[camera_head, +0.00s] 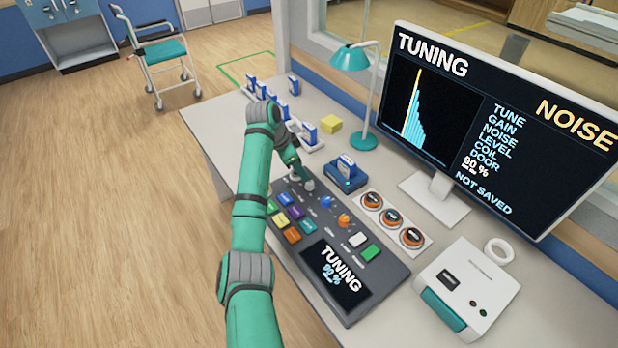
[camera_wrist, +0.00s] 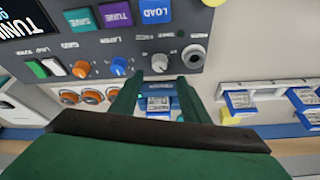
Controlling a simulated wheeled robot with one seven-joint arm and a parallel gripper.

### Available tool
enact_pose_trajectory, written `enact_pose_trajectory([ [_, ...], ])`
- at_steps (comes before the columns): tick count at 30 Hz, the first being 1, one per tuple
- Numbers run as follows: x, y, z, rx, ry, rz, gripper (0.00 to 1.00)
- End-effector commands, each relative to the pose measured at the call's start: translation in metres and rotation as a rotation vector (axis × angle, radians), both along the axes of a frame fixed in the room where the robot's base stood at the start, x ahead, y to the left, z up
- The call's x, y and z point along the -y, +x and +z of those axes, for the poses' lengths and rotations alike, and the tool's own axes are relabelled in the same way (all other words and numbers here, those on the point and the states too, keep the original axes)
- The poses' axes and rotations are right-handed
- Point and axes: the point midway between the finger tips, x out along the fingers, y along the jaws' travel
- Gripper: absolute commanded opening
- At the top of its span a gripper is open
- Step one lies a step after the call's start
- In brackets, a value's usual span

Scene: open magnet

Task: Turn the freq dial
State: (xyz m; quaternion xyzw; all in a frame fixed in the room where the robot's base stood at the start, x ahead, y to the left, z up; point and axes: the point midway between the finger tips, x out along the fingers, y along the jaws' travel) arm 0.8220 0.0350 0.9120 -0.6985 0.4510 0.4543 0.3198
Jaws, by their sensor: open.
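The grey console (camera_head: 385,262) lies on the desk with a row of dials on it. In the wrist view a grey dial (camera_wrist: 159,62) shows just beyond and between my fingertips. A blue dial (camera_wrist: 119,65) and an orange dial (camera_wrist: 81,68) are left of it, and a larger grey round part (camera_wrist: 194,57) is right of it. The dial labels are too small to read, so I cannot tell which is freq. My gripper (camera_wrist: 158,82) is open, with nothing seen clamped. In the head view my gripper (camera_head: 300,172) is over the console's far end, partly hiding it.
Colored buttons (camera_head: 292,235) lie along the console's left side. The monitor (camera_head: 480,130) reads TUNING and NOISE. A blue box (camera_head: 346,178), a teal lamp (camera_head: 351,60), a yellow block (camera_head: 331,123) and orange round parts (camera_head: 392,217) stand close by. A white device (camera_head: 466,290) is at right.

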Motion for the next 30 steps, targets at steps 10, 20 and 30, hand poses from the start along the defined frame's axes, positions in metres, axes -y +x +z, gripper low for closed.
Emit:
enact_pose_trajectory([
  [10,0.023,0.01,-0.053,-0.003,0.0,-0.004,0.42],
  [20,0.029,0.014,-0.069,0.001,0.001,-0.005,0.42],
  [30,0.029,0.013,-0.069,0.0,0.0,-0.005,0.06],
])
